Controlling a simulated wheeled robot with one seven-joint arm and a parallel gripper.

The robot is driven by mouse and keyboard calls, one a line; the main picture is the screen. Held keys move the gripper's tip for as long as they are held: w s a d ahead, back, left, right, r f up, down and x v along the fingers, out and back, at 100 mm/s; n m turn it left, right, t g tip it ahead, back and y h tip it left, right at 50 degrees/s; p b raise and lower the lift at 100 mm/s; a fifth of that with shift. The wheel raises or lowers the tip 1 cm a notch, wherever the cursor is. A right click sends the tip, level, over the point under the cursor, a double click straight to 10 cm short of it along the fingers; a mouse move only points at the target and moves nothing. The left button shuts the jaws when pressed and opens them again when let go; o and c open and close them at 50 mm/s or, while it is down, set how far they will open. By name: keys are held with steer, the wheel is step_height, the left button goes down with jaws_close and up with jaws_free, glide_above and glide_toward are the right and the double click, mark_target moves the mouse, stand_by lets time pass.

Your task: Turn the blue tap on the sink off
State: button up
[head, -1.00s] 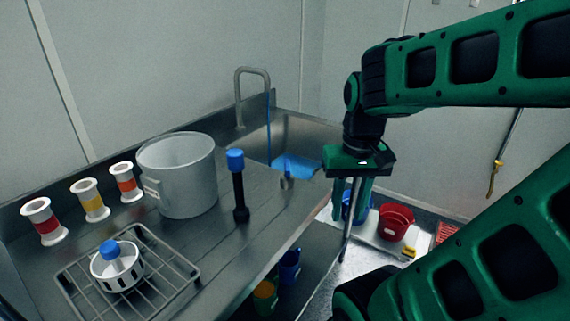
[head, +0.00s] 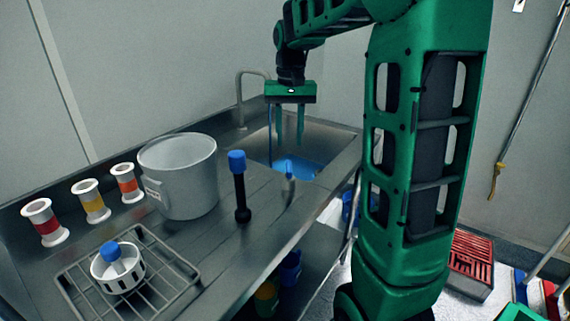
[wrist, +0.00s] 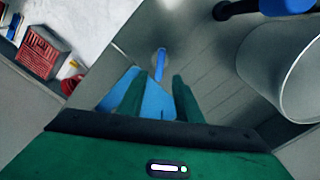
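The sink (head: 335,140) is a steel basin at the right end of the counter, with blue water (head: 297,168) in it. A curved grey spout (head: 239,100) rises behind it, and a thin blue stream (head: 269,125) falls beside my gripper. A small upright lever (head: 290,187) stands at the sink's front edge, greyish in the head view; it looks blue in the wrist view (wrist: 160,66) and seems to be the tap. My gripper (head: 289,143) points down over the sink, fingers apart and empty, behind the lever and not touching it.
A large grey pot (head: 178,185) and a black tool with a blue top (head: 239,190) stand left of the sink. A wire rack (head: 180,285) holds a white sifter-like cup (head: 105,270). Several coloured spools line the back left. A red crate (head: 471,255) is on the floor.

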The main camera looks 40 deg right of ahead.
mark_target(288, 165)
step_height(288, 165, down, 9)
steer(key=shift+r, duration=0.1)
stand_by(0.4)
jaws_close()
steer(key=shift+a, duration=0.3)
steer(key=shift+d, duration=0.2)
